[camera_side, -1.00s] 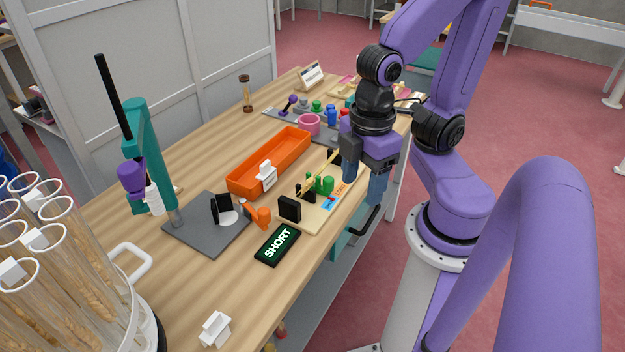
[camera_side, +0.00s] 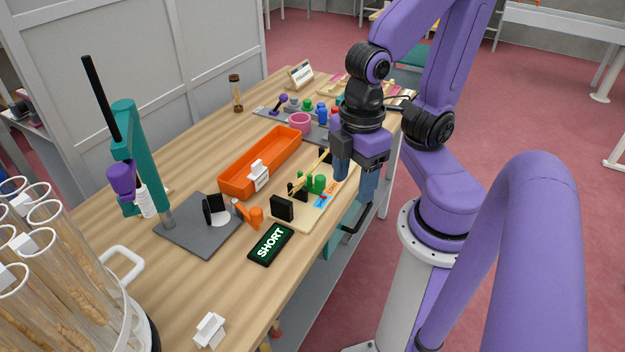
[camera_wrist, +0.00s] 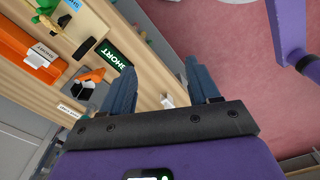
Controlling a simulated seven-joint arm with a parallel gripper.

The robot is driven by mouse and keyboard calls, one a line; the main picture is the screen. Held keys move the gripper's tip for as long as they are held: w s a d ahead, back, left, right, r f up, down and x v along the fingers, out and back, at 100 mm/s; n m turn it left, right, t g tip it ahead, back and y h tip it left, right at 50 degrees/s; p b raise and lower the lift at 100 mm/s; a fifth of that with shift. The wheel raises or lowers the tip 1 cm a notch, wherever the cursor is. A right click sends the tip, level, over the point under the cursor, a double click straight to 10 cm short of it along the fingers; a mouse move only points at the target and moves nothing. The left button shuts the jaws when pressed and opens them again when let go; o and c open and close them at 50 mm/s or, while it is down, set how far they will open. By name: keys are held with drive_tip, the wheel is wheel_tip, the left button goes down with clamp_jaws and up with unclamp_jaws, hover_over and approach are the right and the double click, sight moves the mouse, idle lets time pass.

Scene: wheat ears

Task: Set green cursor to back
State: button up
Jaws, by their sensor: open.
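The green cursor (camera_side: 314,184) stands on a pale wooden board near the table's front edge. In the wrist view a green piece (camera_wrist: 46,6) shows at the top left edge, partly cut off. The pale board (camera_side: 309,222) bears a yellow wheat ear (camera_side: 312,170), black end blocks (camera_side: 281,207), and blue and orange markings beside the cursor. My gripper (camera_side: 355,183) is open and empty, pointing down at the table's front edge, to the right of the cursor and apart from it. Its two fingers also show in the wrist view (camera_wrist: 160,82).
An orange tray (camera_side: 228,186) with a white label lies behind the board. A dark SHORT sign (camera_side: 270,244), an orange clip (camera_side: 253,215) and a grey plate (camera_side: 190,243) lie left of it. Glass tubes (camera_side: 62,255) stand at the near left. Bare tabletop lies in front.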

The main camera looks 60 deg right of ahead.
drive_tip(key=shift+c, duration=0.2)
drive_tip(key=w+d+f+m+g+h, duration=0.1)
drive_tip(key=w+d+f+h, duration=0.1)
drive_tip(key=w+d, duration=0.5)
drive_tip(key=w+d+f+m+g+h, duration=0.1)
drive_tip(key=w+d+f+m, duration=0.15)
drive_tip(key=w, duration=0.95)
drive_tip(key=g, duration=0.1)
approach(320, 177)
drive_tip(key=shift+h, duration=0.3)
drive_tip(key=x, duration=1)
drive_tip(key=shift+a+f, duration=0.1)
drive_tip(key=shift+a, duration=0.05)
